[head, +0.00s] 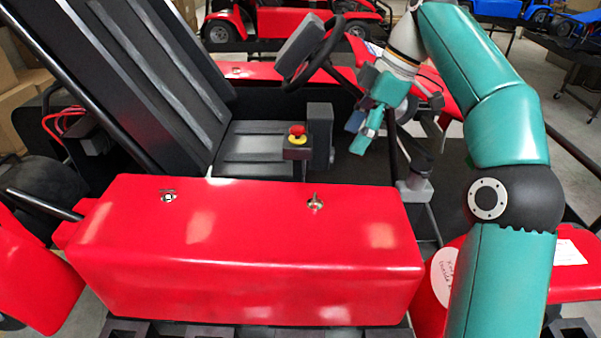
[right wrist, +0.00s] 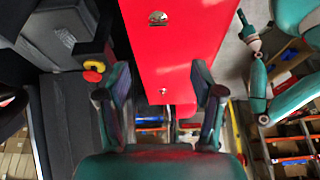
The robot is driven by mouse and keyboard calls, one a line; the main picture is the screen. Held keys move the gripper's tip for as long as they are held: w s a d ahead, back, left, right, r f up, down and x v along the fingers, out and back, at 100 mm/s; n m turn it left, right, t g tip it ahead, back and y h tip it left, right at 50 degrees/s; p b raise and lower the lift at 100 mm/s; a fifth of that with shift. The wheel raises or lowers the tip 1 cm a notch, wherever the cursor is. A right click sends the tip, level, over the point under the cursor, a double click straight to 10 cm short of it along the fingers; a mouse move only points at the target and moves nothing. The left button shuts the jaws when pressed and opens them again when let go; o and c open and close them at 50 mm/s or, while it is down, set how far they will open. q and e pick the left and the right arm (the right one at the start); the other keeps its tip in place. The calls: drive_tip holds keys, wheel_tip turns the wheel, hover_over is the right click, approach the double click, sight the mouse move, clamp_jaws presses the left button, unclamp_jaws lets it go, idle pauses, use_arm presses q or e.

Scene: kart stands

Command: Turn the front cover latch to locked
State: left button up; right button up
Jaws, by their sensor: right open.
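The red side cover (head: 250,255) lies along the near side of the kart, with two small metal latches on its top. The front latch (head: 315,203) is at the right, towards the steering wheel; its small handle points roughly away from me. The rear latch (head: 169,197) is at the left. In the right wrist view the front latch (right wrist: 158,18) is near the top edge and the rear latch (right wrist: 163,91) shows between the fingers. My right gripper (head: 357,132) is open and empty, above and beyond the cover, apart from both latches.
A red and yellow stop button (head: 297,133) stands on a dark console just beyond the front latch. The black seat (head: 250,142) and steering wheel (head: 318,50) are behind the cover. The air above the cover is free.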

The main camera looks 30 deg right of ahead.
drive_tip(key=b, duration=0.4)
approach(320, 205)
drive_tip(key=a+f, duration=0.1)
drive_tip(key=w+a+f, duration=0.1)
drive_tip(key=f, duration=0.1)
drive_tip(key=w+a+f, duration=0.1)
drive_tip(key=shift+f, duration=0.35)
use_arm(q)
drive_tip(key=shift+w+d+f, duration=0.1)
drive_tip(key=shift+w+f, duration=0.1)
drive_tip(key=shift+f, duration=0.85)
drive_tip(key=shift+w+d+f, duration=0.1)
drive_tip(key=shift+w+f, duration=0.05)
drive_tip(key=shift+f, duration=0.85)
use_arm(e)
drive_tip(key=shift+a+f, duration=0.2)
drive_tip(key=shift+f, duration=0.35)
drive_tip(key=c, duration=1.1)
drive_tip(key=shift+d, duration=0.2)
drive_tip(key=shift+c, duration=0.2)
use_arm(q)
drive_tip(key=shift+f, duration=0.1)
use_arm(e)
drive_tip(key=shift+a, duration=0.1)
